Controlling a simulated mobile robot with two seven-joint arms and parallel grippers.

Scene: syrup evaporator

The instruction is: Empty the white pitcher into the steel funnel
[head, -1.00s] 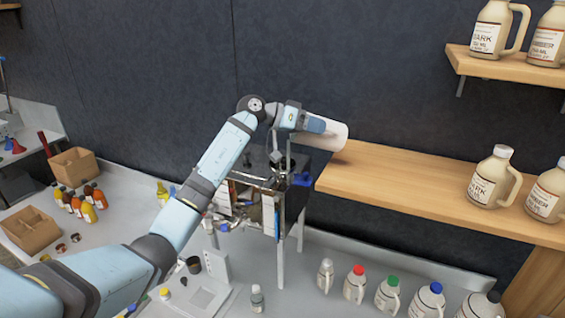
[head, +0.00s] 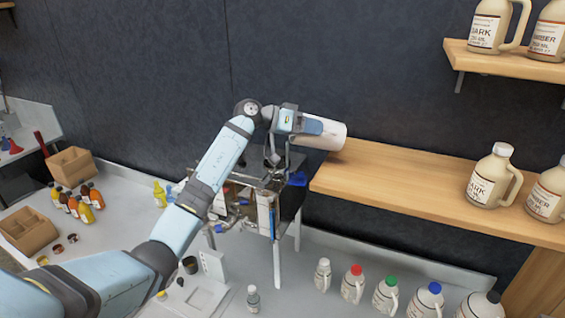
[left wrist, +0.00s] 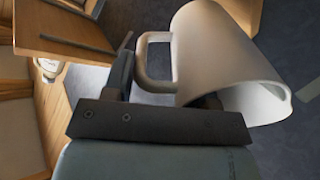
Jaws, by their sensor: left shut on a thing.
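The white pitcher (head: 328,134) lies tilted far over, close to horizontal, above the left end of the wooden shelf in the head view. It also shows in the left wrist view (left wrist: 222,55), where its handle is on the left and its open mouth faces the lower right. My left gripper (head: 306,125) is shut on the pitcher at its handle side. I cannot see what is inside the pitcher. I cannot make out the steel funnel clearly; dark and steel parts on top of the evaporator stand below my gripper. My right gripper is not in view.
The evaporator stand (head: 276,235) is below the left arm. The wooden shelf (head: 390,187) with jugs runs to its right. Several capped jugs (head: 353,284) line the counter in front.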

